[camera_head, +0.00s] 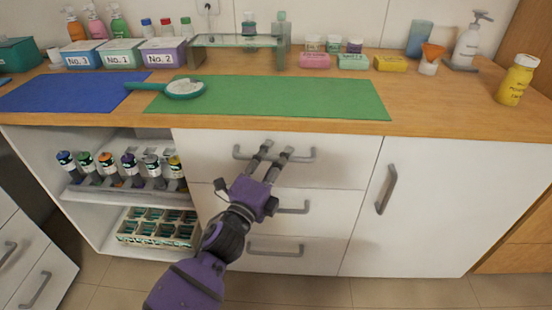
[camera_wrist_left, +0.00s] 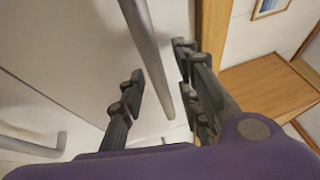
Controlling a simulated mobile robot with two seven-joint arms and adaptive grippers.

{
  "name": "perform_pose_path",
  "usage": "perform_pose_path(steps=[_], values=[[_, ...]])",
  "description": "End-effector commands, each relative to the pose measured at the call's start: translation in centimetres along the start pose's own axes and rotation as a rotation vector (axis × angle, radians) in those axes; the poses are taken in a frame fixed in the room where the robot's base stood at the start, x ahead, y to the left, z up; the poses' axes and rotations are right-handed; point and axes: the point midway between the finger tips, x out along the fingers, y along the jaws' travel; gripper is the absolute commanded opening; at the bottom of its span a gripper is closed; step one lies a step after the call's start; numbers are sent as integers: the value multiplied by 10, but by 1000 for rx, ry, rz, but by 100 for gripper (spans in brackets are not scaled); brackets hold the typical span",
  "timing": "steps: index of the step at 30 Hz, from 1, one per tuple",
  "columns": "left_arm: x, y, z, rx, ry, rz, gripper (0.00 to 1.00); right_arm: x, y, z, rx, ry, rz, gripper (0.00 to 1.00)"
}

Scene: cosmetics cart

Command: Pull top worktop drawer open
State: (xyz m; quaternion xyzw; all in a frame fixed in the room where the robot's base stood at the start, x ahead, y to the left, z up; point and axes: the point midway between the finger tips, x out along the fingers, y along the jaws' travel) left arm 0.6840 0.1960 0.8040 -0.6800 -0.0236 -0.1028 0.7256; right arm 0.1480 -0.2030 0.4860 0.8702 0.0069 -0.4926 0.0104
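The top worktop drawer (camera_head: 215,170) is a white front under the wooden worktop, flush with the cabinet as far as I can see. Its grey bar handle (camera_head: 306,156) runs sideways near the middle of the front. My left gripper (camera_head: 275,150) has its two fingers at this handle, spread apart. In the left wrist view the handle bar (camera_wrist_left: 150,45) passes between the fingers of my left gripper (camera_wrist_left: 160,80), with a gap visible on both sides. My right gripper is not in view.
Two more drawers with handles (camera_head: 275,247) sit below, and a cabinet door (camera_head: 425,200) stands to the right. An open shelf at left holds bottles (camera_head: 128,165) and a divided crate (camera_head: 128,238). The worktop (camera_head: 440,115) carries a green mat (camera_head: 300,95), a blue mat (camera_head: 65,95) and cosmetics.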

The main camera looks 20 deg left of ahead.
Motion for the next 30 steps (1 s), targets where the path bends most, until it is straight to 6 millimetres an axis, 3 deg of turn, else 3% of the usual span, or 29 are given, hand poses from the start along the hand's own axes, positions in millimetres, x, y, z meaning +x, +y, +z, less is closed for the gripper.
perform_pose_path(steps=[8, 15, 30], values=[[2, 0, 0, -1, 0, 0, 31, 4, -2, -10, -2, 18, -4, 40], [2, 0, 0, -1, 0, 0, 0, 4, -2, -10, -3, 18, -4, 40], [-3, 0, 1, 2, -1, 2, 0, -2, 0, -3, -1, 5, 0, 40]])
